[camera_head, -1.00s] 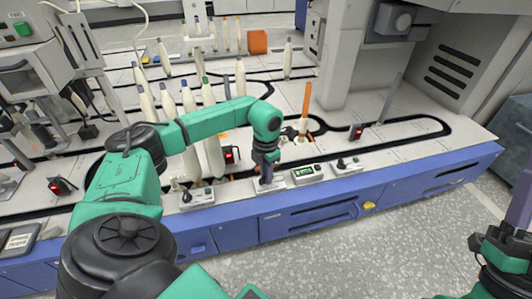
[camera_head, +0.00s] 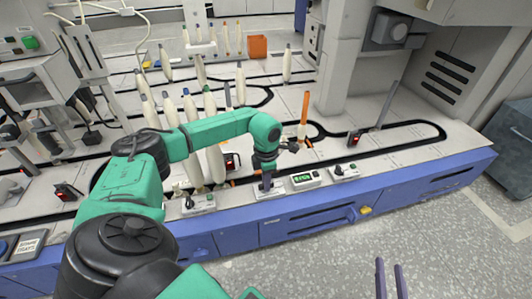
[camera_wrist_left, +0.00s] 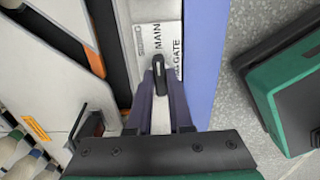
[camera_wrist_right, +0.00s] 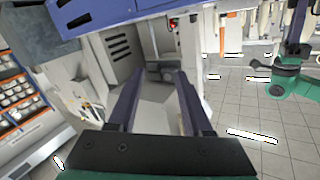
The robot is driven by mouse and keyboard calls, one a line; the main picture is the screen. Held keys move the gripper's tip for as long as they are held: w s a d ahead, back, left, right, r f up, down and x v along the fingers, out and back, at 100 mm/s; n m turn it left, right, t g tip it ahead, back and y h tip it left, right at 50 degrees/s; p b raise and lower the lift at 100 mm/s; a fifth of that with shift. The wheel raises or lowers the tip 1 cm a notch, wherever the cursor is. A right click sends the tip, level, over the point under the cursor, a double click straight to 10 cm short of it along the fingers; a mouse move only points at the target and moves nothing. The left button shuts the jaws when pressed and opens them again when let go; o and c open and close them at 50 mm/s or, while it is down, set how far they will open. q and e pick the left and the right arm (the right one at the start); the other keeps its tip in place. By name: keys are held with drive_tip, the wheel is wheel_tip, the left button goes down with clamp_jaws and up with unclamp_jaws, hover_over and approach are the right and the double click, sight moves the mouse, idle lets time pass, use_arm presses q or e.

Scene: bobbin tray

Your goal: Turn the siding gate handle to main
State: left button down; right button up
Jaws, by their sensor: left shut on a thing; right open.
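The siding gate handle (camera_wrist_left: 159,66) is a small dark knob on a white plate (camera_wrist_left: 145,39) lettered "MAIN" and "GATE" in the left wrist view. My left gripper (camera_wrist_left: 160,80) is shut on this handle, with a finger on each side of it. In the head view the left gripper (camera_head: 266,183) points down at the plate (camera_head: 268,194) on the front edge of the bench, hiding the handle. My right gripper (camera_wrist_right: 155,80) is open and empty, away from the bench; its fingertips show at the bottom of the head view (camera_head: 389,268).
A box with a green display (camera_head: 304,180) and another knob box (camera_head: 344,172) stand just right of the plate. Another knob box (camera_head: 198,203) is to its left. Several white bobbins (camera_head: 215,160) stand behind my left arm. The floor (camera_head: 440,240) in front is clear.

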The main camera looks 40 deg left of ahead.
use_arm(q)
drive_tip(key=shift+w, duration=0.1)
use_arm(e)
drive_tip(key=shift+s+a+f+g, duration=0.1)
drive_tip(key=shift+s+f+g, duration=0.1)
drive_tip(key=shift+s+f, duration=0.35)
drive_tip(key=shift+s+f+g, duration=0.2)
drive_tip(key=shift+s+f, duration=0.1)
drive_tip(key=shift+f, duration=0.4)
use_arm(q)
drive_tip(key=c, duration=0.8)
unclamp_jaws()
drive_tip(key=shift+r, duration=0.2)
drive_tip(key=shift+r+p, duration=0.7)
drive_tip(key=shift+r, duration=0.5)
use_arm(e)
drive_tip(key=s+f+g, duration=0.3)
drive_tip(key=s+f, duration=0.2)
drive_tip(key=f, duration=0.1)
use_arm(q)
wheel_tip(320, 180, up, 12)
drive_tip(key=p, duration=0.4)
drive_tip(key=shift+f, duration=0.1)
use_arm(e)
drive_tip(key=shift+g, duration=0.4)
drive_tip(key=r, duration=0.2)
drive_tip(key=s+r, duration=0.1)
drive_tip(key=r, duration=0.1)
drive_tip(key=shift+a+r, duration=0.1)
drive_tip(key=shift+r, duration=0.25)
